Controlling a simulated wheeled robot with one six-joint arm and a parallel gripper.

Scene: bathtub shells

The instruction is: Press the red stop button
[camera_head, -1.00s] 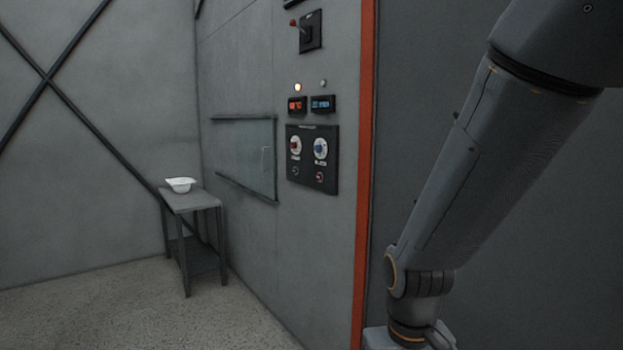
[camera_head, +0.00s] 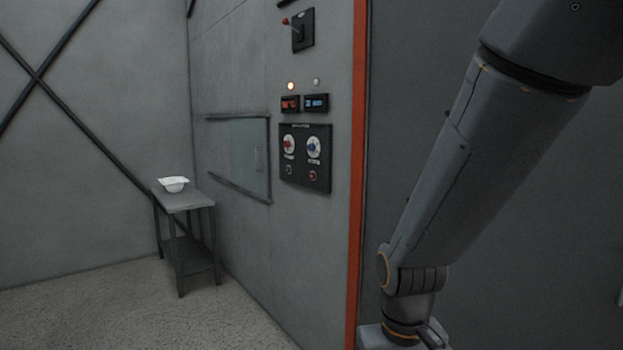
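A dark control panel (camera_head: 321,178) is fixed to the grey wall left of the orange-red strip. It carries a red control (camera_head: 289,145) on a white round plate and a blue control (camera_head: 313,147) on another. Two small round fittings sit below them, the right one (camera_head: 312,176) reddish. The labels are too small to read, so I cannot tell which red part is the stop button. My arm comes down from the upper right to the bottom edge, right of the panel. My gripper is out of the picture.
Above the panel are a lit lamp (camera_head: 291,86), an unlit lamp (camera_head: 317,82), red (camera_head: 290,104) and blue (camera_head: 316,103) displays, and a red-tipped lever (camera_head: 297,30). A glazed hatch (camera_head: 240,158) is left. A table (camera_head: 188,203) holds a white shell (camera_head: 174,184). Floor is open.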

